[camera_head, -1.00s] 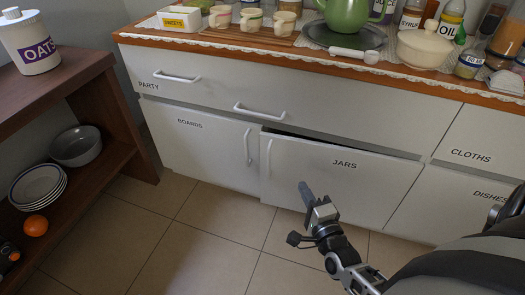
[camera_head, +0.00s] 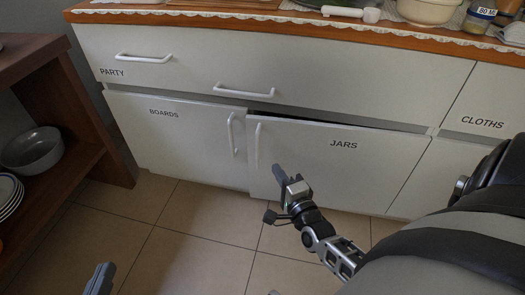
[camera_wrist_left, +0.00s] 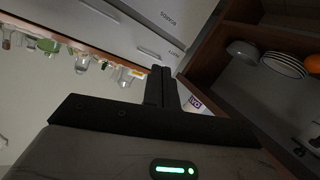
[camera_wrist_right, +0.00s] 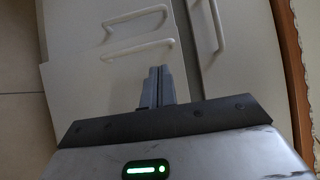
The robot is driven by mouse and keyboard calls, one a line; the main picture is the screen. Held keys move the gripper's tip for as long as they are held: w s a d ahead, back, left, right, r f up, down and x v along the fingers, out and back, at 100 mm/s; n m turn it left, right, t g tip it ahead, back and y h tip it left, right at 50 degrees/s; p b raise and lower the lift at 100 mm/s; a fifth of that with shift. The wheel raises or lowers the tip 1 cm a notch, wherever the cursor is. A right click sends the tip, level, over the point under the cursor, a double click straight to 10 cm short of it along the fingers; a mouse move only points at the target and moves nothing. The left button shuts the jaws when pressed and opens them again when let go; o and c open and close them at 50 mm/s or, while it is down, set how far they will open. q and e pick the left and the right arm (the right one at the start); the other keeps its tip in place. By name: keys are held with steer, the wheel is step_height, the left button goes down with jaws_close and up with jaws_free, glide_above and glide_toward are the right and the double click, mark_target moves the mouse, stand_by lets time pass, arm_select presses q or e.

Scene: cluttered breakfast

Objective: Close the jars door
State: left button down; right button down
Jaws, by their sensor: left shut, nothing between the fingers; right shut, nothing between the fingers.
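The white jars door (camera_head: 375,165), with the label JARS and an upright white handle (camera_head: 257,147), stands slightly ajar in the head view. A dark gap shows along its top edge. My right gripper (camera_head: 279,174) is shut and empty in front of the door's lower left part, right of and below the handle. In the right wrist view its shut fingers (camera_wrist_right: 158,72) are in front of the pale door panel (camera_wrist_right: 85,85); contact cannot be told. My left gripper (camera_head: 100,275) is shut and empty at the lower left, over the floor, away from the door.
The boards door (camera_head: 180,140) is left of the jars door, below the wide party drawer (camera_head: 270,70). The cloths drawer (camera_head: 482,110) is at right. A brown shelf (camera_head: 95,140) with a grey bowl (camera_head: 33,150) stands at left. Tiled floor (camera_head: 190,230) before the cabinet is clear.

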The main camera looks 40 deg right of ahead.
mark_target(259, 141)
steer(key=b+x, duration=0.3)
steer(key=x, duration=0.6)
steer(key=shift+w+f, duration=0.1)
steer(key=shift+w, duration=0.25)
arm_select(q)
steer(key=shift+w+d+r+n+t+h, duration=0.15)
steer(key=shift+d+r+n+t+h, duration=0.3)
steer(key=shift+n+h, duration=0.2)
arm_select(e)
steer(key=shift+w+d, duration=0.15)
steer(key=shift+w, duration=0.3)
arm_select(q)
steer(key=shift+r, duration=0.1)
